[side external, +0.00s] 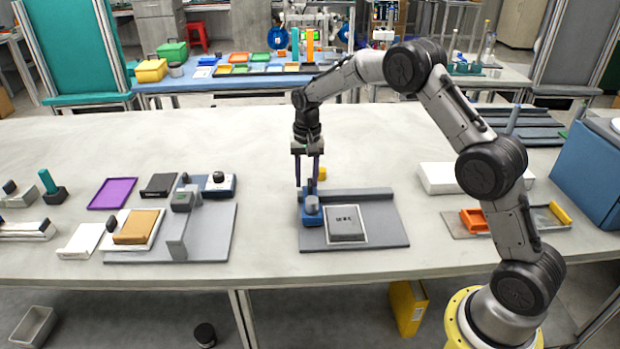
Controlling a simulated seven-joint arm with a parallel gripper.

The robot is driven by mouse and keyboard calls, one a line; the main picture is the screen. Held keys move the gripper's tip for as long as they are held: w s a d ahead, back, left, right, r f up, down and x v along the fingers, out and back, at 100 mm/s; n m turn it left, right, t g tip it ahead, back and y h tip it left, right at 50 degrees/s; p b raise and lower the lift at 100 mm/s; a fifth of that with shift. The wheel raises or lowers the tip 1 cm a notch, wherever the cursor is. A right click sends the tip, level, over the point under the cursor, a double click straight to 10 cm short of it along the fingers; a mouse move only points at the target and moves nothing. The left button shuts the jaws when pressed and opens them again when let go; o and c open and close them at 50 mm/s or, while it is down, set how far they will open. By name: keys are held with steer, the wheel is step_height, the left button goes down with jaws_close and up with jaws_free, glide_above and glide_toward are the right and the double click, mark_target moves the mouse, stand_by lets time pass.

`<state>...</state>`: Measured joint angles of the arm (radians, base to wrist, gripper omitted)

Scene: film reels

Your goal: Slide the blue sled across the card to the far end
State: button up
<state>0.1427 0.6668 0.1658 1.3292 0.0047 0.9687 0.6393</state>
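The blue sled (312,216), a block with a dark blue knob on top, sits at the left edge of a grey board (385,232). The card (346,224), dark grey with a pale border and small dark marks, lies flat on the board just right of the sled. My gripper (308,188) points straight down at the sled's knob. Its two dark fingers stand apart, with a gap between them, and their tips are at about the height of the knob's top. Whether either finger touches the knob is hard to see.
A raised grey rail (360,194) runs along the board's back edge. A small yellow object (322,174) stands behind the gripper. Another grey board (220,240) with an orange-brown block (136,227) lies left. A white box (438,178) lies right. Bare table separates the boards.

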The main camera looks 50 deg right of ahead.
steer(key=shift+o, duration=0.3)
steer(key=shift+s, duration=0.1)
steer(key=shift+d+r, duration=0.1)
step_height(320, 180, up, 14)
steer(key=shift+f, duration=0.2)
